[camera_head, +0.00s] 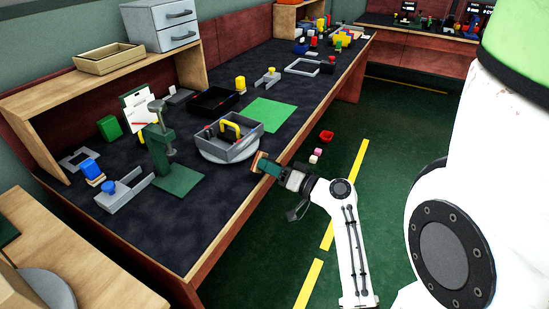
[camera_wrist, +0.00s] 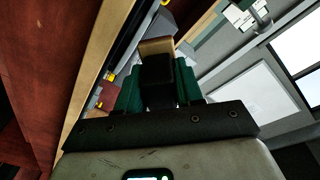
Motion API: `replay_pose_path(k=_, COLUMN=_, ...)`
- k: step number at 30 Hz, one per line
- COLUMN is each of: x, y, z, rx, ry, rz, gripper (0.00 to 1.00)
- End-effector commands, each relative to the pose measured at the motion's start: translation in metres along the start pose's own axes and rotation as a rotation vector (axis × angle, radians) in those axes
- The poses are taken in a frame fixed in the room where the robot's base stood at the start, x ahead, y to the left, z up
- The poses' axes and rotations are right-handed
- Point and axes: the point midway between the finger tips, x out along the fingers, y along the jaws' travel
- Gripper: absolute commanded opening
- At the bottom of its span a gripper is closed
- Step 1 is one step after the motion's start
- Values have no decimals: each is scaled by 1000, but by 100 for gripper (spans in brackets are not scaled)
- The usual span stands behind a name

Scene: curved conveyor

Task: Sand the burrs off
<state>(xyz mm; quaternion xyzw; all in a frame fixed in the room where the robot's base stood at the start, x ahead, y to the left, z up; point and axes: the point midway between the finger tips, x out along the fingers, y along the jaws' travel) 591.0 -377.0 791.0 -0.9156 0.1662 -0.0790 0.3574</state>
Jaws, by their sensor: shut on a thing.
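My gripper (camera_head: 268,167) is at the front edge of the dark workbench, right of a round grey turntable (camera_head: 213,156). Its green fingers are shut on a dark block with a tan wooden end (camera_wrist: 157,46), seen between the fingers in the wrist view; it looks like a sanding block. In the head view its brownish end (camera_head: 259,160) points toward the bench. A grey open box (camera_head: 241,152) sits on the turntable, with a yellow arched piece (camera_head: 231,128) in it. The held block appears apart from the box. Burrs are too small to make out.
A green press-like stand (camera_head: 160,150) is left of the turntable. A green mat (camera_head: 270,114) and a black tray (camera_head: 213,100) lie behind. The green floor beside the bench is mostly clear.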

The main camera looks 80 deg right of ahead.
Motion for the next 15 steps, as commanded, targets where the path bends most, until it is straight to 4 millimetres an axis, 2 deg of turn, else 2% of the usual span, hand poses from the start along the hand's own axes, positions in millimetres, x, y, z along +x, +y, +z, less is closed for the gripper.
replay_pose_path(k=5, x=8, y=0, z=1, rx=42, ry=6, rz=5, gripper=0)
replay_pose_path(k=15, x=40, y=0, z=1, rx=37, ry=6, rz=5, gripper=0)
